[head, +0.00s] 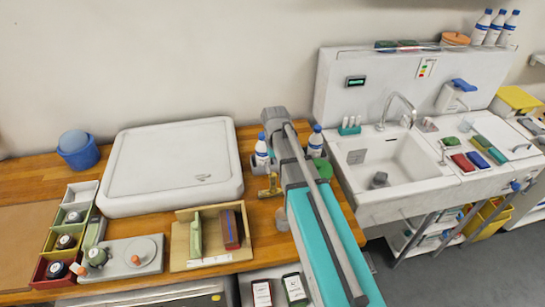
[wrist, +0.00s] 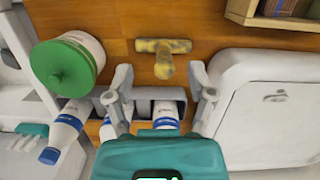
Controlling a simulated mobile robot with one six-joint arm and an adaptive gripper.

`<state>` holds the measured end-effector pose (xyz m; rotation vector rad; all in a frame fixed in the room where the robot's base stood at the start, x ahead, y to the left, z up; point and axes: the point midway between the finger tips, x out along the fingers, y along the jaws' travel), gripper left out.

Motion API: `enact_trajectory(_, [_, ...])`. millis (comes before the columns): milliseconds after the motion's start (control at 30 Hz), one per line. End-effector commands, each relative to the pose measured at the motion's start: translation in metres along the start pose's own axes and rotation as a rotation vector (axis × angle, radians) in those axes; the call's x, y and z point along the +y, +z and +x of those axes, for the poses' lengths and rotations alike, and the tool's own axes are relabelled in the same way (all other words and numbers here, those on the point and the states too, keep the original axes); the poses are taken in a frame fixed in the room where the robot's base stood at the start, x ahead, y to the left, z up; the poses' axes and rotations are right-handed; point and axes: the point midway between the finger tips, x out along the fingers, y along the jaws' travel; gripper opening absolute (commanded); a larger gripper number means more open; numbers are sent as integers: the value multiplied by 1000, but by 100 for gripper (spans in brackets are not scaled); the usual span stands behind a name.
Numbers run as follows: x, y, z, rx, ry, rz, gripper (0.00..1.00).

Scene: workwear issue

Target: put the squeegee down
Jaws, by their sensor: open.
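The squeegee (wrist: 165,47), a mustard-yellow T shape, lies on the wooden counter (wrist: 117,20) in the wrist view, its short handle pointing toward my gripper. It also shows in the head view (head: 270,187), beside my arm. My gripper (wrist: 160,72) is open, with one finger on each side of the handle's end and a visible gap to both. Nothing is held between the fingers. How high the fingertips are above the counter I cannot tell. In the head view my arm hides the gripper.
A white tub with a green lid (wrist: 66,64) stands left of the squeegee. White-and-blue bottles (wrist: 66,130) stand close by my fingers, some in a grey holder. A large white tray (wrist: 275,110) lies right. A wooden box (head: 209,238) and sink (head: 385,165) flank the arm.

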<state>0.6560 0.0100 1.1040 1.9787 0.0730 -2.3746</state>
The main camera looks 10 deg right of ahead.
Motion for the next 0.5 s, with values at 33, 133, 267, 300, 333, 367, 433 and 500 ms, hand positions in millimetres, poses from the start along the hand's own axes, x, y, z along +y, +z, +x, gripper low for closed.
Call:
enact_trajectory(33, [0,24,5,20,0,8,70])
enact_trajectory(133, [1,52,11,62,0,24,70])
enact_trajectory(267, [2,82,18,113,0,44,70])
enact_trajectory(300, [2,90,19,126,0,49,70])
enact_trajectory(333, [2,95,20,136,0,52,70])
enact_trajectory(367, [2,100,21,144,0,55,70])
enact_trajectory(433, [2,108,23,160,0,62,70])
enact_trajectory(500, [3,114,24,171,-1,66,70])
